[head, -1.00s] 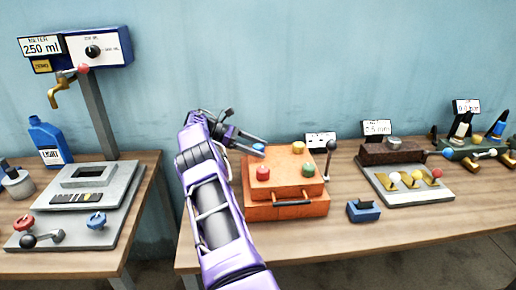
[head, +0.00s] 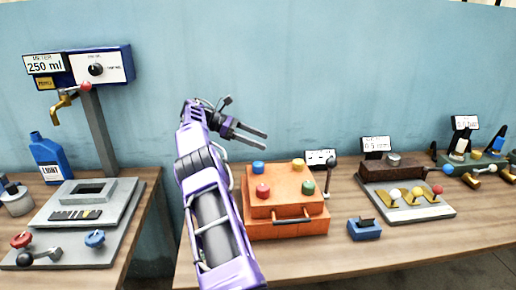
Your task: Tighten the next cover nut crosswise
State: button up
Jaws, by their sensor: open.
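An orange box with a cover (head: 286,187) stands on the right-hand table. Its cover carries a blue nut (head: 258,167), a red nut (head: 262,191), a yellow nut (head: 298,164) and a green nut (head: 308,187), one near each corner. My gripper (head: 258,142) is open and empty, above and behind the blue nut, with its fingers pointing right and clear of the nuts. From this view I cannot tell how tight any nut is.
A lever with a dark knob (head: 330,162) stands beside the box's right side. A small blue block (head: 364,229) lies front right. A grey plate (head: 430,207) with knobbed clamps is further right. The left table holds a meter stand (head: 98,130) and a blue bottle (head: 46,157).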

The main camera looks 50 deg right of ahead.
aim_at(258, 164)
jog(key=shift+r, duration=0.1)
jog(key=w+a+f+n+t+h+b, duration=0.25)
jog(key=a+n+t+h, duration=0.25)
jog(key=a+n+t, duration=0.7)
jog(key=s+d+f+m+g, duration=0.1)
jog(key=d+f, duration=0.1)
jog(key=d, duration=0.2)
jog(key=d+f+m+g, duration=0.1)
jog(key=d+f, duration=0.1)
jog(key=d, duration=0.2)
jog(key=s+d+f, duration=0.1)
jog(key=d+f, duration=0.2)
jog(key=d, duration=0.1)
jog(key=shift+s+d+f+m+g+b, duration=0.1)
jog(key=shift+s+d+m+g+b, duration=0.1)
jog(key=shift+s+m+g+b, duration=0.15)
jog(key=shift+c, duration=0.3)
